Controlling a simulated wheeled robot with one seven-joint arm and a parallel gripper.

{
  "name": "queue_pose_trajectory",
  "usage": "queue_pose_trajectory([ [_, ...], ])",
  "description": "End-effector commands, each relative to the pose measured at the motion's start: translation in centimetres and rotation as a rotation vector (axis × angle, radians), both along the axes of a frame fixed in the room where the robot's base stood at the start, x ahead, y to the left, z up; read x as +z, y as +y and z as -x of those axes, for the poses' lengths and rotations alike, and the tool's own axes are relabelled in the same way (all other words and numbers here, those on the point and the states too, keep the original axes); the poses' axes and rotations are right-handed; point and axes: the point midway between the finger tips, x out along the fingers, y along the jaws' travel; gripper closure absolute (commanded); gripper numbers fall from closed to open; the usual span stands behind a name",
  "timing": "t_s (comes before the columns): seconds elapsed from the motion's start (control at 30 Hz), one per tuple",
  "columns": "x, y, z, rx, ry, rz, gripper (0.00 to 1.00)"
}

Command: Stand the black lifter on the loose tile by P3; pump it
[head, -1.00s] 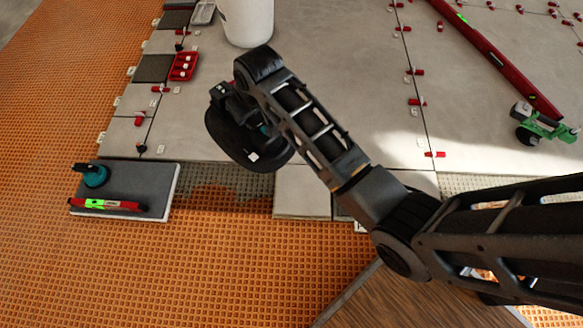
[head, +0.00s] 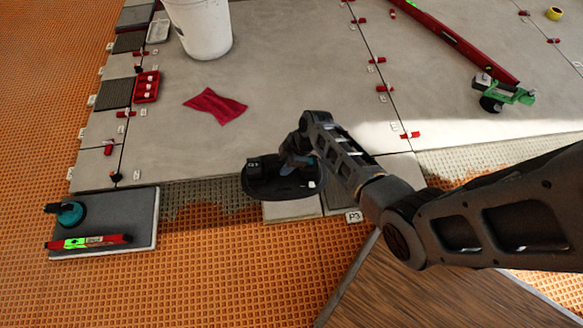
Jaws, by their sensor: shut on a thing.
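The black lifter (head: 262,184) is a dark oval-based tool under the end of my arm. My gripper (head: 296,162) is shut on it, and the fingers are mostly hidden by the wrist and the lifter. The lifter is over the back part of a pale tile (head: 291,211) at the near edge of the tiled floor. Whether its base touches the tile I cannot tell. The P3 label (head: 353,216) is at the near edge, just right of the pale tile, next to a narrow darker strip.
Left of the lifter is a gap of bare mortar (head: 205,203). A grey slab (head: 140,222) bears a teal-and-black tool (head: 70,213) and a red level (head: 88,242). Behind are a red cloth (head: 215,105), a white bucket (head: 203,30) and a green-and-black tool (head: 503,93).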

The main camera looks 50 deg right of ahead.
Motion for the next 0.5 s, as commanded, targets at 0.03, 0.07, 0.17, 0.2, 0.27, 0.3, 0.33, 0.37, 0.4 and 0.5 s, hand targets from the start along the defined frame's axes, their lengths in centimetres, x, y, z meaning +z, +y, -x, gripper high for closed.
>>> queue_pose_trajectory([
  [0.03,-0.5,-0.3,0.5,0.012,-0.001,0.0,1.0],
  [0.07,-0.8,-0.4,0.8,0.02,-0.002,-0.001,1.0],
  [0.17,-1.4,-0.6,1.4,0.04,-0.003,0.0,1.0],
  [0.2,-1.5,-0.6,1.5,0.046,-0.003,0.0,1.0],
  [0.27,-1.7,-0.6,1.6,0.049,-0.003,0.001,1.0],
  [0.3,-1.8,-0.6,1.6,0.05,-0.003,0.0,1.0],
  [0.33,-1.9,-0.6,1.6,0.051,-0.003,0.001,1.0],
  [0.37,-2.0,-0.6,1.6,0.05,-0.004,0.001,1.0],
  [0.4,-2.1,-0.6,1.6,0.05,-0.004,0.001,1.0],
  [0.5,-2.7,-0.6,1.6,0.05,-0.004,0.001,1.0],
])
